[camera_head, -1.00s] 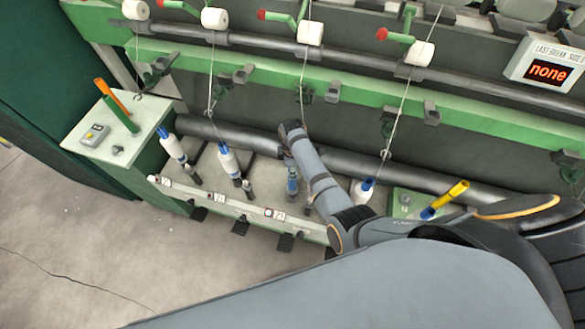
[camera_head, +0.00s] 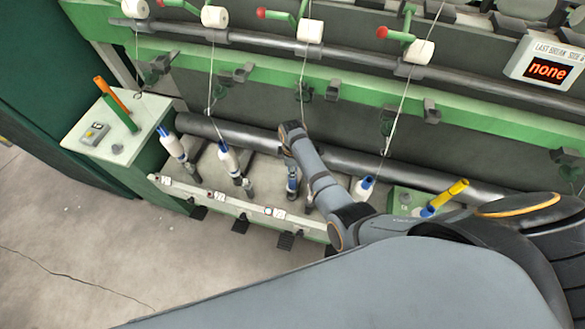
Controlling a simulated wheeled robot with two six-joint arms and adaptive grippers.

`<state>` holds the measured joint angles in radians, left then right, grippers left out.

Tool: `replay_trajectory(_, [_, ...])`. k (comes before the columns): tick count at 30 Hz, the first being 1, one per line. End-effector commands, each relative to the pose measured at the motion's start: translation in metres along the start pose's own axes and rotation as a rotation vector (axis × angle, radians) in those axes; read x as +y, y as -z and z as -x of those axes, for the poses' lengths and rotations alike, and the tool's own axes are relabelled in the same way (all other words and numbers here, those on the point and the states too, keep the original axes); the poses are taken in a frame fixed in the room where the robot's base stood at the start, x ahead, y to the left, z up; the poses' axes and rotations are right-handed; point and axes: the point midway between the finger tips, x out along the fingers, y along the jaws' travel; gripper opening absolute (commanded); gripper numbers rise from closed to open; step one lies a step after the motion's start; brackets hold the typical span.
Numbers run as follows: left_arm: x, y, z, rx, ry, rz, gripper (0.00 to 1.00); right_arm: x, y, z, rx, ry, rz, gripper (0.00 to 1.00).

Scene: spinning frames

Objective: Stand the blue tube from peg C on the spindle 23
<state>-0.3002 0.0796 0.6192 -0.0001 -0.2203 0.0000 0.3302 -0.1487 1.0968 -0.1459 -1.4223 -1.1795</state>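A slim blue tube (camera_head: 292,172) stands about upright at the third spindle place from the left, behind a rail label (camera_head: 275,212) too small to read surely. My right arm comes in from the right, and its wrist end (camera_head: 290,132) is just above and behind this tube. The fingers of my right gripper are not clear there, and I cannot tell whether they touch the tube or whether it sits on the spindle. Another blue piece (camera_head: 427,212) shows beside a yellow tube (camera_head: 450,193) at the right box, partly hidden by my arm. My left gripper is out of view.
White bobbins with blue tops stand at neighbouring spindles: two to the left (camera_head: 172,146) (camera_head: 229,160) and one to the right (camera_head: 362,190), close to my forearm. A box at left (camera_head: 95,150) holds orange and green tubes. Taut threads run down from above.

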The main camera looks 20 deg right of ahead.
Motion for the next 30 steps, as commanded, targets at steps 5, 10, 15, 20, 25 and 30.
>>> replay_trajectory(5, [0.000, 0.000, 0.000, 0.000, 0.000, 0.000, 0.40, 0.000, 0.000, 0.000, 0.000, 0.000, 0.000, 0.56])
replay_trajectory(10, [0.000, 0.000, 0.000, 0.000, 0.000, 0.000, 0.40, 0.000, 0.000, 0.000, 0.000, 0.000, 0.000, 0.56])
replay_trajectory(15, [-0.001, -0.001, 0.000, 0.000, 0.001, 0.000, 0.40, 0.001, 0.000, 0.007, 0.001, -0.003, 0.000, 0.56])
replay_trajectory(20, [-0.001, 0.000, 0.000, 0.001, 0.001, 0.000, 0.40, 0.001, 0.000, 0.036, 0.001, -0.004, -0.001, 0.56])
replay_trajectory(25, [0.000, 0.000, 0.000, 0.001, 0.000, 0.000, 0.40, 0.001, 0.001, 0.064, 0.002, -0.002, 0.000, 0.56])
replay_trajectory(30, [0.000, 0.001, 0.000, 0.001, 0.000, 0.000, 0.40, 0.000, 0.000, 0.075, 0.000, 0.000, 0.000, 0.56])
